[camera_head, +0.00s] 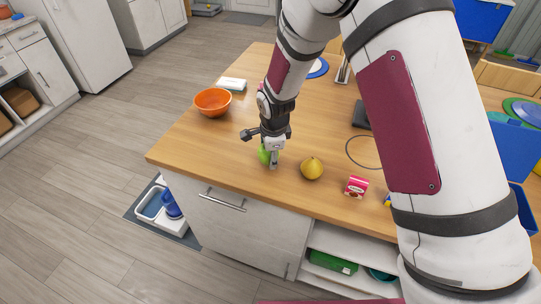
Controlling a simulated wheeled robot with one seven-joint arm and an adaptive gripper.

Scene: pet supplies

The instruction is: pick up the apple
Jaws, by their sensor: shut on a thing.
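A green apple (263,155) is on or just above the wooden counter (200,145), near its front edge. My gripper (269,159) points down over it and is shut on it. The fingers and the arm hide part of the apple. I cannot tell whether the apple touches the counter.
A yellow round fruit (312,168) sits close to the right of my gripper. A small red-and-white box (357,186) is further right. An orange bowl (213,102) and a white item (232,84) are at the back left. The counter left of my gripper is clear.

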